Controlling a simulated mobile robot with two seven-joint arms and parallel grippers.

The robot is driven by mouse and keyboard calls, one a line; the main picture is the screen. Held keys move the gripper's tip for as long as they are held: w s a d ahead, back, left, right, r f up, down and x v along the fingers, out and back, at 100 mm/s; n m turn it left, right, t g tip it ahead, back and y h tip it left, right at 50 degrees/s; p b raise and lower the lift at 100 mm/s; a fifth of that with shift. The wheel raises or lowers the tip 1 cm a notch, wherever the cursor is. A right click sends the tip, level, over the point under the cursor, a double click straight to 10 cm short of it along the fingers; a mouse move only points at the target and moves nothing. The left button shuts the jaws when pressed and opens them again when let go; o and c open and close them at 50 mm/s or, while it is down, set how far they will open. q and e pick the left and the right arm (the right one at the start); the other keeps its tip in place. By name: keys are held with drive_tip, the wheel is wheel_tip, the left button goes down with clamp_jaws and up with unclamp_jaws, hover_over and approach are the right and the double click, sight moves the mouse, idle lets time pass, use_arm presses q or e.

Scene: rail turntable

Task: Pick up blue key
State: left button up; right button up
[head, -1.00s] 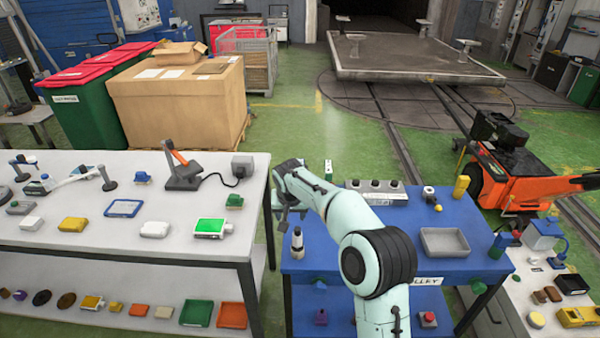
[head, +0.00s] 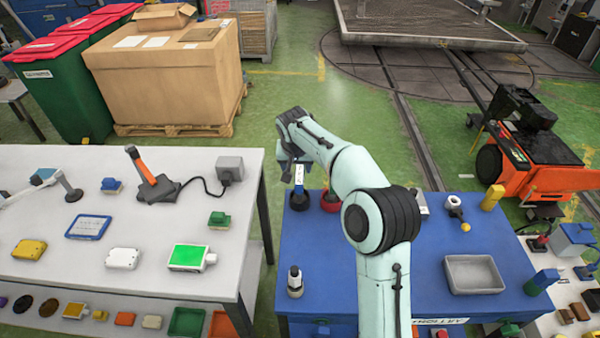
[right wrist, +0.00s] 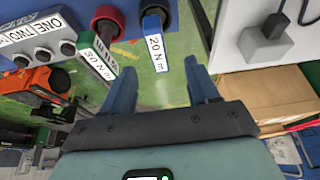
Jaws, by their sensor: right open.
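The blue key (head: 299,178) stands upright in a dark round holder at the back left of the blue trolley, with a white label on its side. In the right wrist view the blue key (right wrist: 155,48) reads "20 N m" and lies just beyond the fingertips, roughly between their lines. My right gripper (head: 288,170) is beside the key in the head view, partly hidden by its own wrist. In the right wrist view my right gripper (right wrist: 162,85) is open with nothing between its fingers. My left gripper is not in view.
A green key (right wrist: 97,57) labelled "50 N m" stands in a red holder (right wrist: 107,20) beside the blue key. A grey switch box (right wrist: 45,40) is past it. A bottle (head: 295,282) and a grey tray (head: 474,273) stand on the blue trolley (head: 330,265). A white bench (head: 130,200) is left.

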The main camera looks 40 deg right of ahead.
sight(299, 176)
drive_tip(key=shift+w+d, duration=0.2)
drive_tip(key=shift+w+d+f, duration=0.1)
drive_tip(key=shift+d+f, duration=0.05)
drive_tip(key=shift+f, duration=0.15)
drive_tip(key=x, duration=0.8)
drive_tip(key=p+x, duration=0.1)
drive_tip(key=x, duration=0.3)
drive_tip(key=shift+w+d+f, duration=0.1)
drive_tip(key=shift+d, duration=0.25)
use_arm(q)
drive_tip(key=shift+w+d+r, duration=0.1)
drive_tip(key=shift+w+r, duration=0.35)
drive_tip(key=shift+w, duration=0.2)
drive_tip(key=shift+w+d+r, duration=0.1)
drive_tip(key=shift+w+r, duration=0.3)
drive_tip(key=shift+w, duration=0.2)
use_arm(e)
drive_tip(key=c, duration=0.3)
clamp_jaws()
